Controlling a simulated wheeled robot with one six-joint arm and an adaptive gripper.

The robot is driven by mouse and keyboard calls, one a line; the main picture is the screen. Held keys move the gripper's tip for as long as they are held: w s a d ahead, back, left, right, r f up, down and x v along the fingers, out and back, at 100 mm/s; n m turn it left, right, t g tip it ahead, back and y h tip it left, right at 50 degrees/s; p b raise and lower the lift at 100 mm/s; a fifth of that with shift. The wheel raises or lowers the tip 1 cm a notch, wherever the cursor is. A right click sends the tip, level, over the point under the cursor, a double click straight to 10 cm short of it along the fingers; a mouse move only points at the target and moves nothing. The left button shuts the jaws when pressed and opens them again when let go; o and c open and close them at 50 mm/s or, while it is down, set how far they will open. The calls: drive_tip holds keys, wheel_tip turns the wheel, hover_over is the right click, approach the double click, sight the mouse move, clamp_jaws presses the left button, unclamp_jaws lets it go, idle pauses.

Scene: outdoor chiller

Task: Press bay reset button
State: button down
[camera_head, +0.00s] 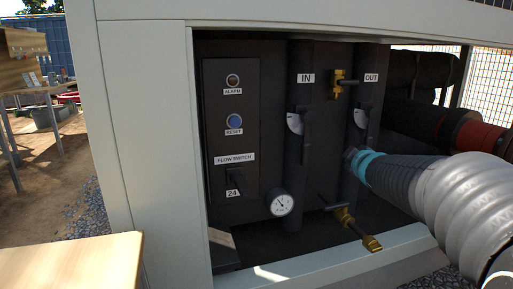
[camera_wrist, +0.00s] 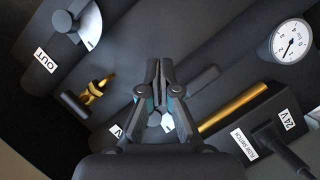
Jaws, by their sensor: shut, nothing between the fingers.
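The blue reset button (camera_head: 234,121) sits on a dark upright control panel in the head view, above its RESET label (camera_head: 234,132) and below the alarm lamp (camera_head: 232,80). It is unobstructed there and does not show in the wrist view. My gripper (camera_head: 349,154) is at the end of my arm reaching in from the right, in front of the OUT pipe and well to the right of the button. In the wrist view my gripper (camera_wrist: 159,62) has its dark fingers together, with nothing between them.
The pressure gauge (camera_head: 281,203) and brass valves (camera_head: 343,86) (camera_head: 345,218) stand out near the IN and OUT pipes. A flow switch plug (camera_head: 236,183) is below the button. The pale cabinet frame (camera_head: 150,130) borders the left; a wooden surface (camera_head: 70,265) lies lower left.

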drive_tip(key=s+f+m+g+h, duration=0.1)
drive_tip(key=s+f+m+g, duration=0.4)
drive_tip(key=s, duration=0.5)
drive_tip(key=s+f+m+g+h, duration=0.2)
drive_tip(key=s+f+m+g, duration=0.15)
drive_tip(key=s+f, duration=0.55)
drive_tip(key=s+a+f+m+y, duration=0.1)
drive_tip(key=s+a+y, duration=0.1)
drive_tip(key=s+a, duration=0.3)
drive_tip(key=s+a+g+y, duration=0.1)
drive_tip(key=s+a, duration=0.4)
drive_tip(key=s, duration=0.7)
drive_tip(key=shift+s+f+m+y, duration=0.35)
drive_tip(key=shift+y, duration=0.05)
